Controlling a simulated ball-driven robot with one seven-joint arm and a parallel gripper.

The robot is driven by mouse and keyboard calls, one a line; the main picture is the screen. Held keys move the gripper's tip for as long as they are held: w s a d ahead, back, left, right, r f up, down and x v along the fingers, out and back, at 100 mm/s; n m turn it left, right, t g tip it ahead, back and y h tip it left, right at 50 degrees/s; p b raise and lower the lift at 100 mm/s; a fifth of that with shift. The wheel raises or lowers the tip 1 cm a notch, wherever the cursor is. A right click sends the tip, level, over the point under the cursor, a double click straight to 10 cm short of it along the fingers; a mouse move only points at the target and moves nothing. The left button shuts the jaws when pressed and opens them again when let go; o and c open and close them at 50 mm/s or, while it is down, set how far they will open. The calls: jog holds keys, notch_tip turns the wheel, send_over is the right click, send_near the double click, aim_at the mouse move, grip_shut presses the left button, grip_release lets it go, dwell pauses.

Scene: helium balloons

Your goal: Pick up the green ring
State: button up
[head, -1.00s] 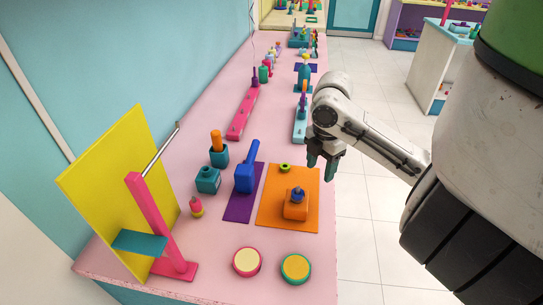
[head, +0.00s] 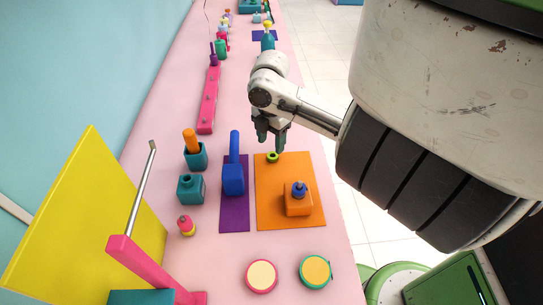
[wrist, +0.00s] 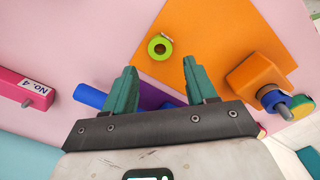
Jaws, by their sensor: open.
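The small green ring (head: 272,157) lies near the far left corner of the orange mat (head: 290,215). In the wrist view the green ring (wrist: 160,47) lies flat at the mat's edge, beyond my fingertips and between their lines, with a small pale piece beside it. My gripper (head: 270,140) hangs just behind the ring in the head view. In the wrist view my gripper (wrist: 159,65) has its two teal fingers spread wide, with nothing between them. It does not touch the ring.
An orange block with a blue knob (head: 298,199) stands on the same mat. Teal pots and a pink bar (head: 208,100) stand further left. Two round discs lie in front.

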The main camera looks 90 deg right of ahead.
aim_at(273, 153)
jog(key=shift+s+f+p, duration=0.15)
jog(key=shift+f+p, duration=0.1)
jog(key=shift+f, duration=1.1)
jog(key=shift+s+f+p, duration=0.15)
jog(key=shift+f+p, duration=0.05)
jog(key=shift+f, duration=1.1)
jog(key=shift+c, duration=0.3)
jog(key=c, duration=0.9)
